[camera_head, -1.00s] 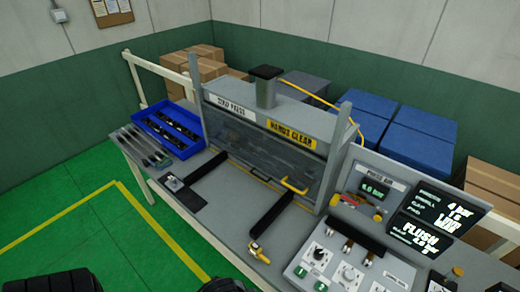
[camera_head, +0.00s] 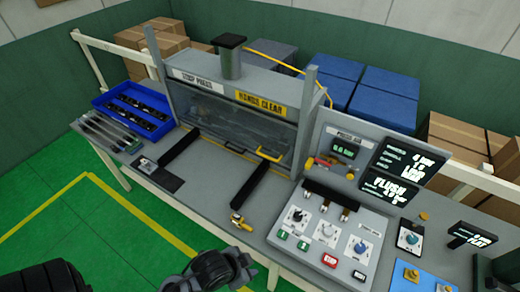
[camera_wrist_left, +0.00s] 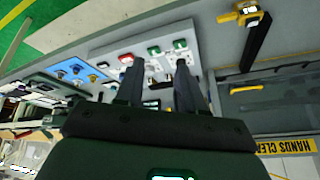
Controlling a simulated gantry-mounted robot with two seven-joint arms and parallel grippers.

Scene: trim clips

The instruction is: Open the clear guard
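The clear guard (camera_head: 222,125) is a see-through, smeary panel across the front of the grey press, below its "HANDS CLEAR" label. It looks lowered. A yellow handle (camera_head: 268,155) sits at its lower right. The handle also shows in the left wrist view (camera_wrist_left: 247,91), right of the fingers. My left gripper (camera_wrist_left: 157,66) shows two dark fingers apart with nothing between them. In that view they overlap the control panel, away from the handle. A dark rounded part of my arm (camera_head: 215,270) shows at the bottom of the head view, without fingertips. No right gripper fingers are seen.
Two black rails (camera_head: 248,186) run forward from the press. A yellow clamp-like item (camera_head: 240,221) lies by the front edge. The control panel (camera_head: 328,238) with knobs and buttons stands right of the press. A blue bin (camera_head: 132,110) of dark parts stands left.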

